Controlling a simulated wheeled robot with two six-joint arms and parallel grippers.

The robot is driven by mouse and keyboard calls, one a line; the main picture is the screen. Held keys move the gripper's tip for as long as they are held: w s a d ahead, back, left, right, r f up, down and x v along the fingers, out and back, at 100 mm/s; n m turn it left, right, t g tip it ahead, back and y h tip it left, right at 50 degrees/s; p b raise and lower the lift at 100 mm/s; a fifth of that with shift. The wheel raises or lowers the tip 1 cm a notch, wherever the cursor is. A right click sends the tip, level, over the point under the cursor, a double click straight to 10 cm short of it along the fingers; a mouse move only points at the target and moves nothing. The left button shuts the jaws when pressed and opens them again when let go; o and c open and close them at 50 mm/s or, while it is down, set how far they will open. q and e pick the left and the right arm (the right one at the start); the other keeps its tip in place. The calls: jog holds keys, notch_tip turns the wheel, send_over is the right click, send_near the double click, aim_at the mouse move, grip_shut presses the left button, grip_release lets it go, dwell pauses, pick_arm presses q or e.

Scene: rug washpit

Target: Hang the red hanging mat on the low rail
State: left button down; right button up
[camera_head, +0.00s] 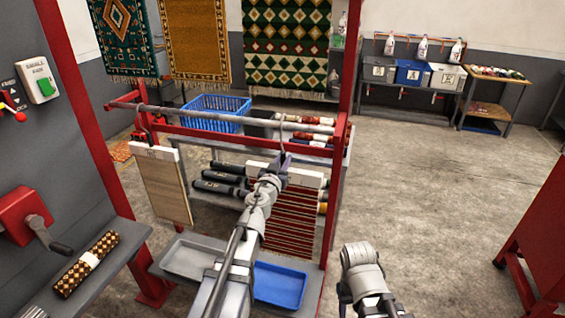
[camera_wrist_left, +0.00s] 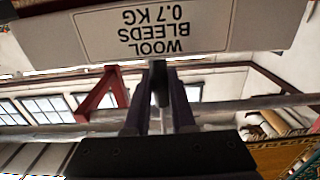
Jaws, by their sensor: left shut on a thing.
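The red hanging mat (camera_head: 291,219) is striped and hangs upright from a white header bar (camera_head: 305,177). In the left wrist view, the bar's label (camera_wrist_left: 178,27) reads "WOOL BLEEDS 0.7 KG" upside down. My left gripper (camera_head: 277,165) is shut on the mat's dark hanger stem, which shows between the fingers in the left wrist view (camera_wrist_left: 160,84). A thin hook (camera_head: 282,124) rises above the gripper at the grey low rail (camera_head: 225,117). I cannot tell whether the hook rests over the rail. My right gripper is not visible; only my right arm shows at the bottom.
A beige mat (camera_head: 163,188) hangs at the rail's left end. A red frame post (camera_head: 343,150) stands right of the red mat. A shelf with rolls and a blue basket (camera_head: 214,112) is behind. Grey and blue trays (camera_head: 278,285) lie below.

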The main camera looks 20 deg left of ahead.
pick_arm(q)
jog(key=w, duration=0.5)
jog(key=shift+w+d, duration=0.1)
jog(key=shift+w, duration=0.05)
dwell(0.6)
jog(key=shift+f, duration=0.15)
notch_tip(320, 180, down, 4)
jog(key=b, duration=0.4)
dwell(0.7)
jog(key=c, duration=0.7)
grip_release()
